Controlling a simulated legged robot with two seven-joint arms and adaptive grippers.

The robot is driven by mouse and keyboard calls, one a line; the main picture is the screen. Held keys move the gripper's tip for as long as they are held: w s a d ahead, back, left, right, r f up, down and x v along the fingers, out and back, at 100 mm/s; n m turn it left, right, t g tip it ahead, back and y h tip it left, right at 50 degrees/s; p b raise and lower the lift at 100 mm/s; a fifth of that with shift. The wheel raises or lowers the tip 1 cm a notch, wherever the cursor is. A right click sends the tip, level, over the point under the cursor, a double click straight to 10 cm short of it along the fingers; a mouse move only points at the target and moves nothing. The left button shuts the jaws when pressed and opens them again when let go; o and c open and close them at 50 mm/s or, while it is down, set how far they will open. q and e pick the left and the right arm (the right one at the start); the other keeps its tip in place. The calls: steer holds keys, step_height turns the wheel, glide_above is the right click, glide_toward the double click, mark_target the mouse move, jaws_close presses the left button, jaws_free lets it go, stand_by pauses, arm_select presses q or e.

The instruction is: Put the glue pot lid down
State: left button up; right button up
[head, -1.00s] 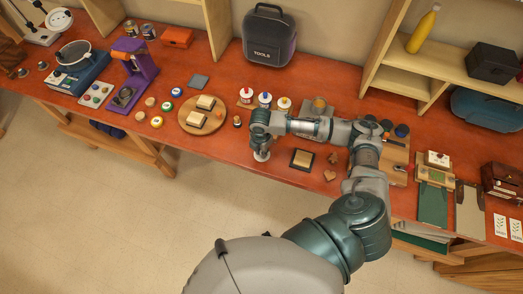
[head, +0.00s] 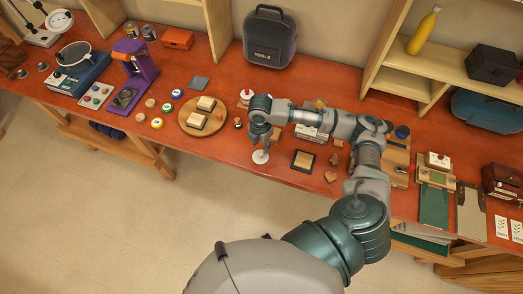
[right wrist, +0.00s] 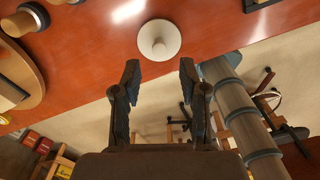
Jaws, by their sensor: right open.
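The glue pot lid (head: 261,156), a small white disc with a pale knob on top, lies on the red-orange bench top near its front edge. It also shows whole in the right wrist view (right wrist: 172,46), just beyond the fingertips. My right gripper (head: 264,141) is above the lid and apart from it. Its two fingers (right wrist: 159,72) are spread with nothing between them. I cannot tell which thing is the glue pot; my right arm hides part of the bench behind it. My left gripper is not in view.
A round wooden board (head: 185,122) with two blocks stands left of the lid. A dark square frame (head: 303,168) and a wooden heart (head: 330,176) lie to its right. The bench's front edge is close. A tool case (head: 269,48) stands at the back.

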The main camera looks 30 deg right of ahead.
mark_target(260, 154)
steer(key=r, duration=0.5)
steer(key=shift+a+r, duration=0.2)
steer(key=shift+a, duration=0.2)
steer(key=shift+d+f, duration=0.1)
steer(key=shift+d, duration=0.2)
